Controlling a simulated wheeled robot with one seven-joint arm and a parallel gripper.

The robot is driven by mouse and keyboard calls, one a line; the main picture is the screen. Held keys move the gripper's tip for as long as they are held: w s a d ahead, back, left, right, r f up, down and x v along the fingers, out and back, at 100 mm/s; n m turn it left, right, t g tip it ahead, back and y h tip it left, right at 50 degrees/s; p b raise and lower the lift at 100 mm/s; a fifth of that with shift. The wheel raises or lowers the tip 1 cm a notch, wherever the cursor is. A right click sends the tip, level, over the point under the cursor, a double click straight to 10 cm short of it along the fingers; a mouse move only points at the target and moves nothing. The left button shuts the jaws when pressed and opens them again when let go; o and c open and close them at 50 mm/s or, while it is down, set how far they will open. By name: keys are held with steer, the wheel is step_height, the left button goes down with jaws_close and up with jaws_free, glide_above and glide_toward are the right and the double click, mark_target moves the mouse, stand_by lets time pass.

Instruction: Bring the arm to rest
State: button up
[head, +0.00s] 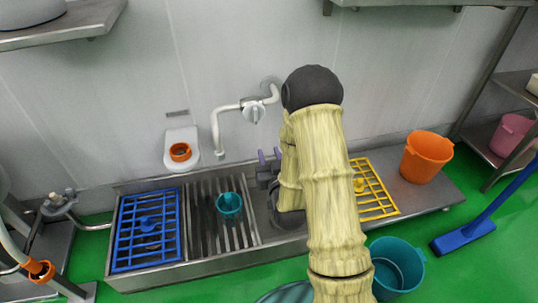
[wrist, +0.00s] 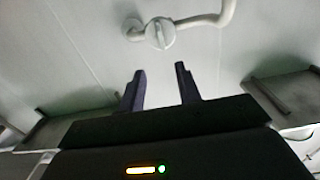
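My arm reaches over the steel sink counter (head: 205,254) in the head view, bent at a dark elbow joint. My gripper (head: 270,159) is beyond the forearm, its purple fingers pointing up toward the wall, below and right of the tap. In the wrist view my gripper (wrist: 160,86) has its two fingers apart with nothing between them. The wall tap (wrist: 160,32) shows beyond the fingertips. The forearm hides part of the counter's middle.
A blue rack (head: 147,229), a slatted drain with a teal cup (head: 229,205), and a yellow rack (head: 371,190) lie along the counter. An orange bucket (head: 426,157) stands at its right end. A teal bucket (head: 397,267) and blue broom (head: 464,238) are on the floor.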

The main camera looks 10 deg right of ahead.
stand_by(0.5)
steer(key=s+r+g+p, duration=0.3)
steer(key=s+r+g, duration=0.2)
steer(key=s+g, duration=0.4)
steer(key=s+r+g+p, duration=0.4)
steer(key=s+g, duration=0.2)
steer(key=s, duration=0.5)
step_height(320, 180, up, 37)
steer(key=p, duration=3.6)
